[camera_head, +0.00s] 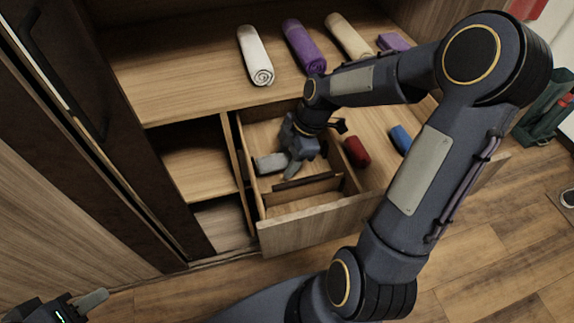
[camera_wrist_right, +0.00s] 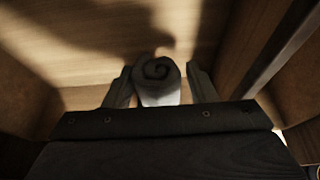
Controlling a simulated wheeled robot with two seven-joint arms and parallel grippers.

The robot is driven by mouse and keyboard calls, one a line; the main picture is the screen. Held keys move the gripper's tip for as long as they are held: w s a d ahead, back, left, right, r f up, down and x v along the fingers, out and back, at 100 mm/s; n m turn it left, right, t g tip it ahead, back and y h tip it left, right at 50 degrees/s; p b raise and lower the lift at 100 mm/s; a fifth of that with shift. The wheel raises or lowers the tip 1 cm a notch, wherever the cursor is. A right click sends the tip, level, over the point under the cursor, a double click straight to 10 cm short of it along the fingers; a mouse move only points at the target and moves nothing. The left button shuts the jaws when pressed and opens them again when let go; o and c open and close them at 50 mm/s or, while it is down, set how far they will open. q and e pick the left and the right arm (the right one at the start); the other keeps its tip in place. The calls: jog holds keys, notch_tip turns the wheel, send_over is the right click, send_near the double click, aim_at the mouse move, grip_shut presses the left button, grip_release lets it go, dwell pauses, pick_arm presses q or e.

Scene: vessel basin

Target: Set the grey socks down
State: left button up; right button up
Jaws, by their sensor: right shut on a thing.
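The grey socks (camera_head: 267,163) are a small rolled bundle inside the open drawer (camera_head: 315,224), in its back compartment. My right gripper (camera_head: 279,168) reaches down into the drawer and is shut on the socks. In the right wrist view the spiral end of the grey socks (camera_wrist_right: 157,88) shows between the two fingers of the gripper (camera_wrist_right: 160,90). Whether the socks touch the drawer floor I cannot tell. My left gripper (camera_head: 92,301) is only partly in view at the bottom left, away from the drawer, and its opening cannot be made out.
A red roll (camera_head: 356,152) and a blue roll (camera_head: 401,139) lie to the right of my gripper. A white towel (camera_head: 255,55), purple towel (camera_head: 303,46) and beige towel (camera_head: 348,36) lie on the shelf above. A dark divider (camera_head: 304,181) crosses the drawer; its front compartment looks empty.

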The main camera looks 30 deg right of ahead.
jog(key=shift+f+b, duration=0.3)
jog(key=shift+f, duration=1.3)
jog(key=o, duration=0.9)
jog(key=shift+o, duration=0.2)
jog(key=shift+r, duration=0.3)
jog(key=p+v, duration=0.2)
jog(key=v, duration=0.9)
jog(key=s+a+r+m+t, duration=0.2)
jog(key=s+a+m, duration=0.2)
jog(key=s+m, duration=0.3)
jog(key=s+a+r+m+t, duration=0.2)
jog(key=s+a+m, duration=0.2)
jog(key=s+m, duration=0.4)
jog(key=shift+s+r+m+h, duration=0.2)
jog(key=shift+r+m+h, duration=0.15)
jog(key=shift+m, duration=0.75)
